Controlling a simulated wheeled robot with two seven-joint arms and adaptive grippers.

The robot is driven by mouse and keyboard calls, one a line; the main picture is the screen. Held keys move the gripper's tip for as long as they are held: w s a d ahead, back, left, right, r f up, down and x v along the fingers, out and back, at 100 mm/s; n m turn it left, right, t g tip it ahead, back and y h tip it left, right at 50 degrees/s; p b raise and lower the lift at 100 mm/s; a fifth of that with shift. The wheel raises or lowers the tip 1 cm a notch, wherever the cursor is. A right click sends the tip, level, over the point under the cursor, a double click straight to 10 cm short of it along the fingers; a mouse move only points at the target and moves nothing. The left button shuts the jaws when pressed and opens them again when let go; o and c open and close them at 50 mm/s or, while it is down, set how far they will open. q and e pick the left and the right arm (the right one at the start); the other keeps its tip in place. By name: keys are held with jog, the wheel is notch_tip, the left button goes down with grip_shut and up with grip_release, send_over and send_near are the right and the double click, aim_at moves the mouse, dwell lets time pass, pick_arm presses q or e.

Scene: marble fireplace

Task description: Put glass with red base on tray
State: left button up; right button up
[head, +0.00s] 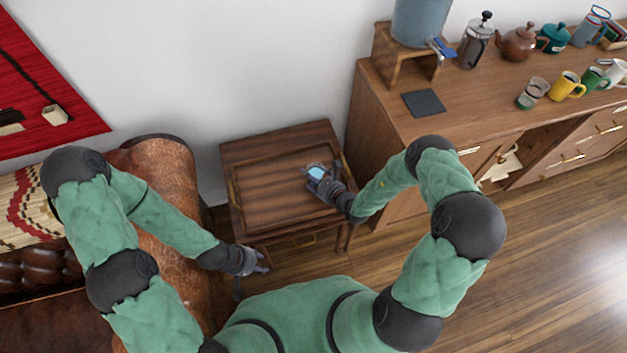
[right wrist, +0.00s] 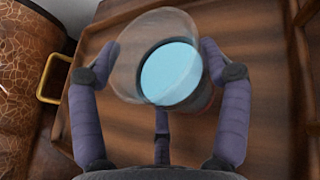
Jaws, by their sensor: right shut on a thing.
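My right gripper (head: 319,178) is shut on a clear glass (head: 316,170) over the wooden tray (head: 258,190). In the right wrist view the glass (right wrist: 124,72) sits between the fingers of the gripper (right wrist: 157,58). Its wide clear rim faces the camera, and a light blue disc shows inside. The tray lies on a small side table (head: 232,153). My left gripper (head: 258,263) hangs in front of the table's left corner, too small to read its fingers.
A wooden sideboard (head: 390,120) at right holds a water dispenser (head: 420,20), a French press (head: 475,42), teapots, several mugs, glasses and a dark square mat (head: 424,103). Most of the tray is bare.

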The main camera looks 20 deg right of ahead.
jog(key=shift+f, duration=0.55)
jog(key=shift+f, duration=0.2)
jog(key=o, duration=1.6)
